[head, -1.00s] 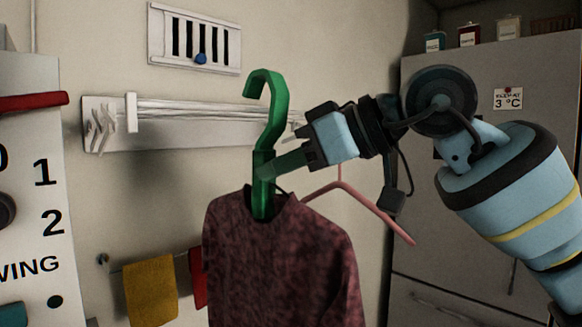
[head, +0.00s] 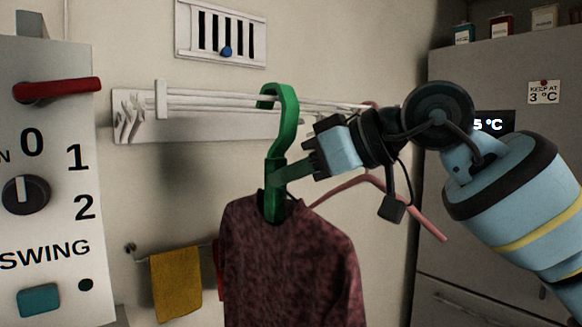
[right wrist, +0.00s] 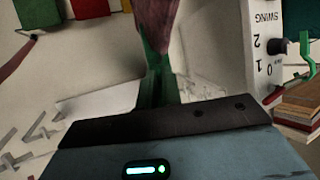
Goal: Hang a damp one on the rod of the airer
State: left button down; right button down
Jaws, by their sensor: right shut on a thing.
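My right gripper (head: 283,178) is shut on the neck of a green hanger (head: 285,125). A dark maroon speckled garment (head: 290,260) hangs from it. The white wall airer (head: 140,125) with thin rods is behind the hanger in the head view. The hook's top is slightly above the rods and its tip overlaps them; I cannot tell whether a rod is inside the hook. The right wrist view shows the green neck (right wrist: 155,75), the garment (right wrist: 155,25) and part of the airer (right wrist: 45,128). My left gripper is not in view.
A pink hanger (head: 425,220) hangs near the airer's right end. A yellow towel (head: 176,285) hangs on a low rail. A control panel (head: 45,180) stands left, a grey fridge (head: 480,220) right. A vent (head: 222,35) is above the airer.

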jog(key=shift+f, duration=0.1)
dwell(0.3)
jog(key=c, duration=1.5)
grip_release()
jog(key=shift+d, duration=0.1)
jog(key=v, duration=0.7)
jog(key=shift+s+d+b, duration=0.2)
jog(key=shift+d+b, duration=0.1)
jog(key=shift+b, duration=0.1)
